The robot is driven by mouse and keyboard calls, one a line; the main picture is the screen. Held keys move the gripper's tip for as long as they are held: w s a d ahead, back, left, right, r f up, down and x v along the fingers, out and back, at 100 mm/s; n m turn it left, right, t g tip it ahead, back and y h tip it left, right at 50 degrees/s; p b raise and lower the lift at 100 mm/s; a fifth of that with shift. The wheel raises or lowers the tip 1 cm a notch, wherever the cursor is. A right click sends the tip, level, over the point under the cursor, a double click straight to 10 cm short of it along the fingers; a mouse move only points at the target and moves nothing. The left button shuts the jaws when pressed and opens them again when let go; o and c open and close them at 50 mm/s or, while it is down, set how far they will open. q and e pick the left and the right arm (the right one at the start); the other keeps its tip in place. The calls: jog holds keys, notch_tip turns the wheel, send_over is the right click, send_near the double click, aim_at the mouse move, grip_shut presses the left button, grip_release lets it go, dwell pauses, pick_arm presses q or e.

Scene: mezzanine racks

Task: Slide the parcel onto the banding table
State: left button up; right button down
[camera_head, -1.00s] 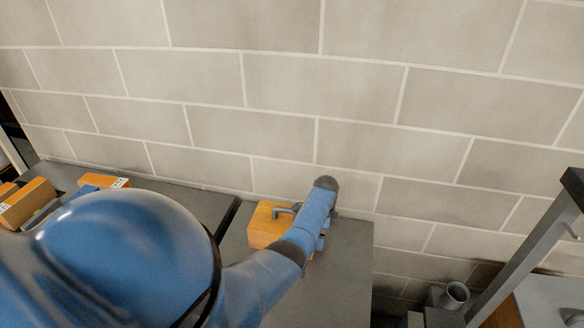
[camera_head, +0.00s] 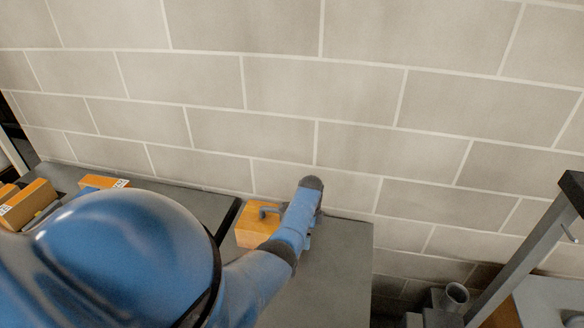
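An orange-yellow parcel (camera_head: 256,228) sits on the grey table (camera_head: 335,265) in the middle, by the wall and close to that table's left edge. A dark gap separates it from a darker table (camera_head: 205,205) on the left. I cannot tell by looks which is the banding table. My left gripper (camera_head: 270,211) is at the parcel's top right side, with a grey finger over or against it. The blue wrist hides the rest, so its opening and any grip are unclear. My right gripper is not in view.
Several orange boxes (camera_head: 27,205) stand on the left table, and another box (camera_head: 103,182) lies near the wall. The block wall (camera_head: 250,140) closes off the back. A grey upright frame (camera_head: 520,255) and a pipe end (camera_head: 456,295) are at right.

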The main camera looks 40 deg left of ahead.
aim_at(277, 226)
pick_arm(q)
jog(key=shift+s+a, duration=0.4)
jog(key=shift+a, duration=0.25)
jog(key=shift+s+a, duration=0.4)
jog(key=shift+a, duration=0.3)
jog(key=shift+s+a, duration=0.4)
jog(key=shift+a, duration=0.25)
jog(key=shift+s+a, duration=0.6)
jog(key=shift+a, duration=0.35)
jog(key=shift+s+a, duration=0.55)
jog(key=shift+a, duration=0.4)
jog(key=shift+s+a, duration=0.35)
jog(key=shift+a, duration=0.2)
jog(key=shift+s+a, duration=0.35)
jog(key=shift+a, duration=0.2)
jog(key=shift+w+d, duration=0.1)
jog(key=shift+d, duration=0.05)
jog(key=shift+w+d, duration=0.35)
jog(key=shift+d, duration=0.25)
jog(key=shift+w+d, duration=0.35)
jog(key=shift+d, duration=0.2)
notch_tip(277, 226, up, 13)
jog(key=p, duration=1.2)
